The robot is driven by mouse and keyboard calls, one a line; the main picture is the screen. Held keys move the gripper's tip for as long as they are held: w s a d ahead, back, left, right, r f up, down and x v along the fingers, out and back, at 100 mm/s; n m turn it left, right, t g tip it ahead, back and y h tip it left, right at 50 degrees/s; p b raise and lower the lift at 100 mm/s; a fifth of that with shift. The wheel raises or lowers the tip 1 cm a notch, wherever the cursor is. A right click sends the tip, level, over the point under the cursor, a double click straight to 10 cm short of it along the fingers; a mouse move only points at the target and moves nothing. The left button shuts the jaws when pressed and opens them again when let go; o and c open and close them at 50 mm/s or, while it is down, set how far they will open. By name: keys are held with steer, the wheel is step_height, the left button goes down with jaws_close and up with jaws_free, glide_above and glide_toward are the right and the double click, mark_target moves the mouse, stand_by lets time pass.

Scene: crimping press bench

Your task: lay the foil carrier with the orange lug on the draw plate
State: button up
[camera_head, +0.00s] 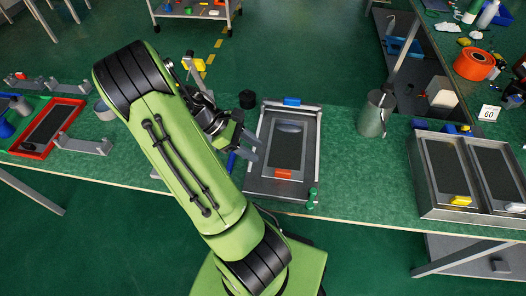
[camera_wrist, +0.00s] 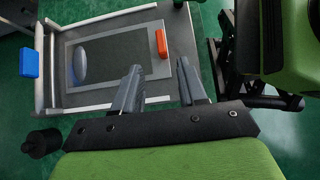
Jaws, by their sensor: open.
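The foil carrier (camera_head: 272,148) is a grey frame with a dark panel and an orange lug (camera_head: 283,174) at its near edge. It lies on the draw plate (camera_head: 281,189), which has light rails and a blue block (camera_head: 291,101) at its far end. The wrist view also shows the carrier (camera_wrist: 152,70), its orange lug (camera_wrist: 160,43) and the draw plate (camera_wrist: 95,97). My gripper (camera_head: 254,147) is beside the draw plate's left edge. In the wrist view, my gripper (camera_wrist: 160,80) is open and empty, its fingertips apart from the lug.
A metal jug (camera_head: 372,118) stands right of the plate. A grey tray (camera_head: 465,216) further right holds carriers with yellow and white lugs. A red frame (camera_head: 36,153) is at left. A black cylinder (camera_head: 247,99) stands by the plate's far left corner. Bench between plate and jug is clear.

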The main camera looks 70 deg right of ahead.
steer(key=shift+w+r, duration=0.1)
steer(key=shift+w, duration=0.05)
steer(key=w+a+r+m+t, duration=0.1)
steer(key=w+a+r+t, duration=0.35)
steer(key=a, duration=0.25)
steer(key=w+a+r+m+t, duration=0.1)
steer(key=w+a+r+t, duration=0.25)
steer(key=a+r, duration=0.2)
steer(key=s+a+r+t+y, duration=0.1)
steer(key=s+a+r+t, duration=0.1)
steer(key=a, duration=0.5)
steer(key=s+a+r+t+y, duration=0.1)
steer(key=a+r+t, duration=0.3)
steer(key=a, duration=0.4)
steer(key=shift+s+r, duration=0.35)
steer(key=shift+s, duration=0.55)
